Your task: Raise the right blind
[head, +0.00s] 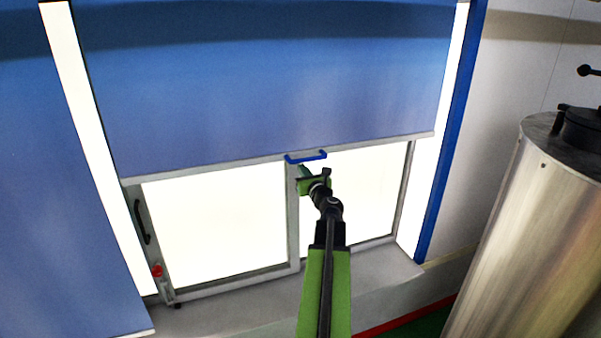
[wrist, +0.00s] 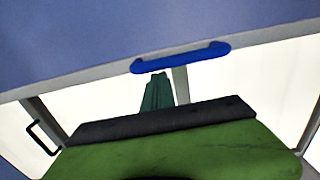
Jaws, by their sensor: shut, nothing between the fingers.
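The right blind (head: 270,85) is a blue sheet hanging over the upper part of the window, its pale bottom bar (head: 225,171) tilted slightly in the head view. A blue handle (head: 306,156) is fixed at the middle of that bar. My gripper (head: 305,172) is just below the handle in the head view, shut and empty. In the wrist view the handle (wrist: 180,57) lies just beyond the green fingertips (wrist: 159,78). A small gap shows between them there, and I cannot tell whether they touch. The blind (wrist: 80,40) fills the top of the wrist view.
The left blind (head: 60,210) hangs lower at the left. A large steel tank (head: 530,230) is at the right.

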